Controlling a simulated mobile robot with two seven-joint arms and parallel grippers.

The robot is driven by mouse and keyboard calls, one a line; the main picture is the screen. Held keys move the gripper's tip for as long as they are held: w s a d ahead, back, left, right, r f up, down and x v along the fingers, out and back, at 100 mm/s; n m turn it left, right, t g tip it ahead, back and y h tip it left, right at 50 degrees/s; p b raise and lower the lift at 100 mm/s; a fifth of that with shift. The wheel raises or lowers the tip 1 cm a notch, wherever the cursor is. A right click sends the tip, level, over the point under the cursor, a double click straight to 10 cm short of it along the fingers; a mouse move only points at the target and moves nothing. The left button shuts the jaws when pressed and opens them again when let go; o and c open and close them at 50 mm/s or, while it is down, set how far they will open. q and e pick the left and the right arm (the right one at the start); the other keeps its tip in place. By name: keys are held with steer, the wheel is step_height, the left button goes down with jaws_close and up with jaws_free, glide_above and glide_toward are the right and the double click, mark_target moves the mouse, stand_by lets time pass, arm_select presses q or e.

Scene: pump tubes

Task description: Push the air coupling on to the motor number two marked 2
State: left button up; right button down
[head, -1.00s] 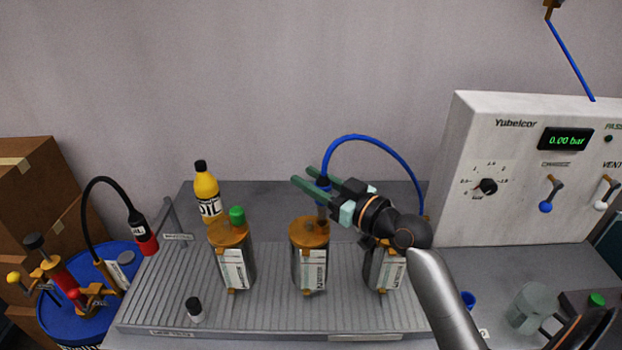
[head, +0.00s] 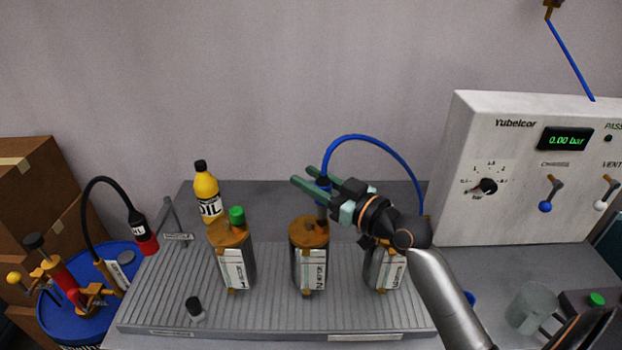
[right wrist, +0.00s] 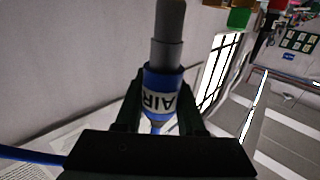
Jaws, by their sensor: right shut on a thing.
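The air coupling (right wrist: 161,82) is a blue and grey cylinder with a white AIR label, between the fingers of my right gripper (right wrist: 158,108) in the right wrist view. In the head view my right gripper (head: 315,184) is shut on the coupling (head: 323,190), upright over motor number two (head: 309,262). The coupling's lower end is at the motor's brown top; I cannot tell whether it is seated. A blue hose arcs from the coupling to the right. My left gripper is not in view.
A motor with a green cap (head: 232,262) stands to the left, another motor (head: 383,268) to the right, partly behind my arm. A yellow oil bottle (head: 207,192) stands behind. The control panel (head: 520,170) at right reads 0.00 bar. A small dark cap (head: 195,307) lies in front.

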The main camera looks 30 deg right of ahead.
steer(key=shift+f+b, duration=1.55)
steer(key=shift+f, duration=0.3)
steer(key=shift+c, duration=2.2)
jaws_free()
steer(key=b+v, duration=0.3)
steer(key=v, duration=0.9)
steer(key=shift+s+b, duration=0.3)
steer(key=shift+r, duration=0.1)
